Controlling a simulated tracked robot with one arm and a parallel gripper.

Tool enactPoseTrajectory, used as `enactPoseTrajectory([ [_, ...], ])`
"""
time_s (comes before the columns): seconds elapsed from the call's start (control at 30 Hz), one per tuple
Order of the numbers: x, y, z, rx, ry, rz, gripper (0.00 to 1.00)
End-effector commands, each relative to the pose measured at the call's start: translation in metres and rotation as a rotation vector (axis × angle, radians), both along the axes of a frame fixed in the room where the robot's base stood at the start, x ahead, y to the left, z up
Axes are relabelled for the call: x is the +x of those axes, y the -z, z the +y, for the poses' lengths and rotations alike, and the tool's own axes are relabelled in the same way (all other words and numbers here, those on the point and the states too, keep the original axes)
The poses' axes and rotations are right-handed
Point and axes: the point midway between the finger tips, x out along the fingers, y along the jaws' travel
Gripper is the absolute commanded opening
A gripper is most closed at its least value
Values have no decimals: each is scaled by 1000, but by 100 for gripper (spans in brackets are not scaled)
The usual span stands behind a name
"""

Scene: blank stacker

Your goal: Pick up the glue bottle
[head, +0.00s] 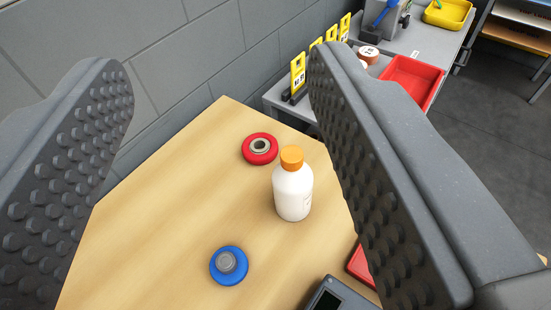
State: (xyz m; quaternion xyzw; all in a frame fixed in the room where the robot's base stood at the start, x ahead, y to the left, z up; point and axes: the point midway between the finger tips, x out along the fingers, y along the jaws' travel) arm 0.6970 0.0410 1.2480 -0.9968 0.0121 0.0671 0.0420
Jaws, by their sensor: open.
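The glue bottle (293,194) is white with an orange cap and stands upright on the wooden table (165,215). My gripper (222,90) is open, with one dark studded finger at the left and one at the right of the picture. In the picture the bottle lies between the two fingers, closer to the right one. It appears beyond the fingers, and I see no contact.
A red ring-shaped object (260,149) lies behind the bottle, and a blue disc with a grey knob (228,265) lies in front-left. A dark device (330,296) and a red object (360,266) are at front right. A grey wall (190,50) borders the table.

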Motion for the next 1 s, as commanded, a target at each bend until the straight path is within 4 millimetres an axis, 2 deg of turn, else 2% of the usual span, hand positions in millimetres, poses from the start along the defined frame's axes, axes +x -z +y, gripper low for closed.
enactPoseTrajectory([
  [0.03, 14, 22, 1, 1, 11, 2, 51],
  [0.2, 51, 87, -1, -4, 65, -29, 51],
  [0.4, 75, 163, -11, -38, 137, -70, 51],
  [0.5, 80, 192, -17, -59, 167, -91, 51],
  [0.6, 82, 213, -20, -79, 188, -107, 51],
  [0.7, 81, 225, -23, -92, 200, -115, 51],
  [0.87, 84, 230, -26, -98, 209, -125, 51],
  [1.0, 94, 232, -30, -99, 211, -123, 51],
])
